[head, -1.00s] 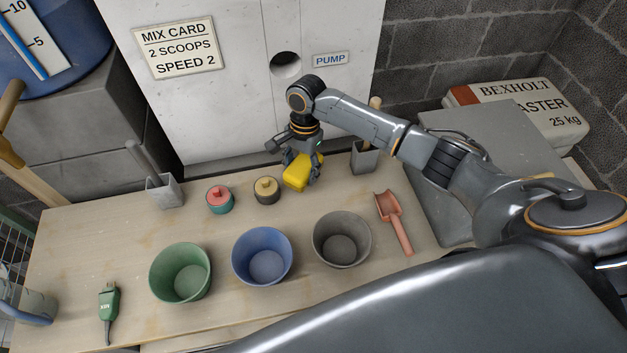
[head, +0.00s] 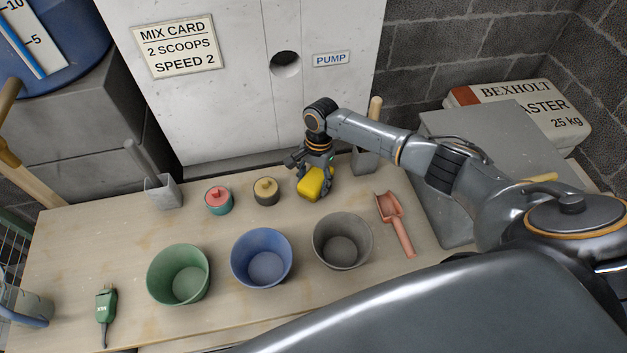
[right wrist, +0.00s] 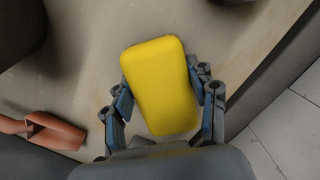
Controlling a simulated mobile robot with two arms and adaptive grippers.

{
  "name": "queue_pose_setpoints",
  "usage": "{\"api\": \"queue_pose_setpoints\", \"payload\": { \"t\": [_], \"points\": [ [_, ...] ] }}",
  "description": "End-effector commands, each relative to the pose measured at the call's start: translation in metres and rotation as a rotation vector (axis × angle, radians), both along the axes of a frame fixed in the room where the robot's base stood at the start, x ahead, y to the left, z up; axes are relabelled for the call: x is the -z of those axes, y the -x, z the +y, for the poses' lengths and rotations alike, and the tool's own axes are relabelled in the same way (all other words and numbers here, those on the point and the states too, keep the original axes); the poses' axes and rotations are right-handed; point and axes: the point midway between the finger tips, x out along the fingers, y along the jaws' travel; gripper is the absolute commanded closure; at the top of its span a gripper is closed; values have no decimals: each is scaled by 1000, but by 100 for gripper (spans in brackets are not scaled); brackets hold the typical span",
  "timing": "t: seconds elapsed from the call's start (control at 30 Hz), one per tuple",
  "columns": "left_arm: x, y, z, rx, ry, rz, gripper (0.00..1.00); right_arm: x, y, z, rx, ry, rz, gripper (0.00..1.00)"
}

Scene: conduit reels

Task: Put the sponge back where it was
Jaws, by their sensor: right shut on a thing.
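The yellow sponge (head: 312,184) is at the back of the wooden bench in the head view. My right gripper (head: 316,178) is shut on it, with its fingers on both sides. In the right wrist view the sponge (right wrist: 160,85) fills the space between the fingers of my right gripper (right wrist: 165,100). I cannot tell whether the sponge touches the bench or hangs just above it. My left gripper is not in view.
Left of the sponge stand a dark pot with a yellow lid (head: 266,191) and a teal pot with a red lid (head: 218,200). Green (head: 155,284), blue (head: 238,268) and grey (head: 322,255) buckets line the front. A pink scoop (head: 402,238) lies right. A grey holder (head: 362,164) stands behind.

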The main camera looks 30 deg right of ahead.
Motion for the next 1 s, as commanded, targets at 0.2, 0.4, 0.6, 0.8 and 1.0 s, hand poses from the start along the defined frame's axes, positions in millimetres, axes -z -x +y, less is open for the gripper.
{"api": "queue_pose_setpoints", "payload": {
  "t": [0.2,0.4,0.6,0.8,1.0],
  "points": [
    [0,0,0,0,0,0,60,1,0,0,0,-1,1,20],
    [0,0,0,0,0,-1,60,1,0,0,0,1,1,20],
    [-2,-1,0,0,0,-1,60,-12,-1,-1,-1,0,-2,20],
    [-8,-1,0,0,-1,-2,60,-51,-5,-7,0,-1,-3,20],
    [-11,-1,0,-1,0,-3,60,-92,-9,-12,-1,-1,-2,20]
  ]
}}
